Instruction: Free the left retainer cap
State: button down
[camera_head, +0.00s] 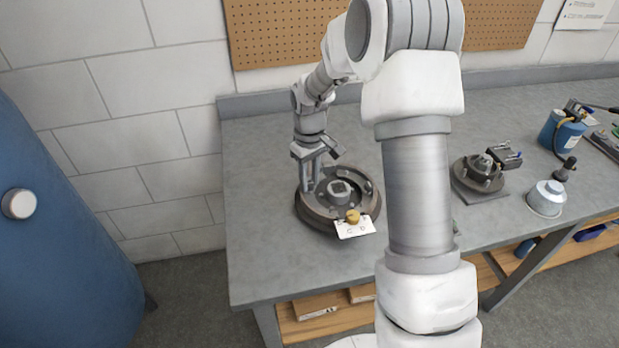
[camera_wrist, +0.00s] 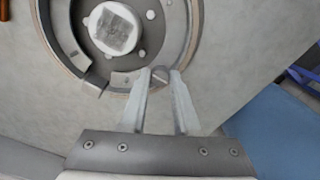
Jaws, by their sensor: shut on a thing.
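The round brake assembly (camera_head: 303,207) lies flat on the bench, with a raised hub and a square dark centre. In the wrist view, its backing plate (camera_wrist: 190,50) and pale hub (camera_wrist: 113,30) fill the top left. My gripper (camera_head: 314,188) points down at the left side of the assembly. In the wrist view, my gripper (camera_wrist: 161,76) has its two fingertips close together on a small round grey retainer cap (camera_wrist: 160,74) near the plate's edge. The cap is mostly hidden by the fingertips. I cannot tell whether it is still seated.
A white card (camera_head: 355,231) with a brassy knob (camera_head: 352,216) sits at the assembly's front edge. A second hub part (camera_head: 480,174) stands on a plate to the right, beyond my arm. A metal funnel-like can (camera_head: 546,198) and a blue canister (camera_head: 562,132) are farther right. Bench left of the assembly is clear.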

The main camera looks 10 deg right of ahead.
aim_at(310, 183)
dwell(0.4)
jog(key=c, duration=0.6)
grip_release()
jog(key=shift+c, duration=0.2)
notch_tip(310, 183, up, 18)
jog(key=p, duration=0.1)
jog(key=shift+f, duration=0.25)
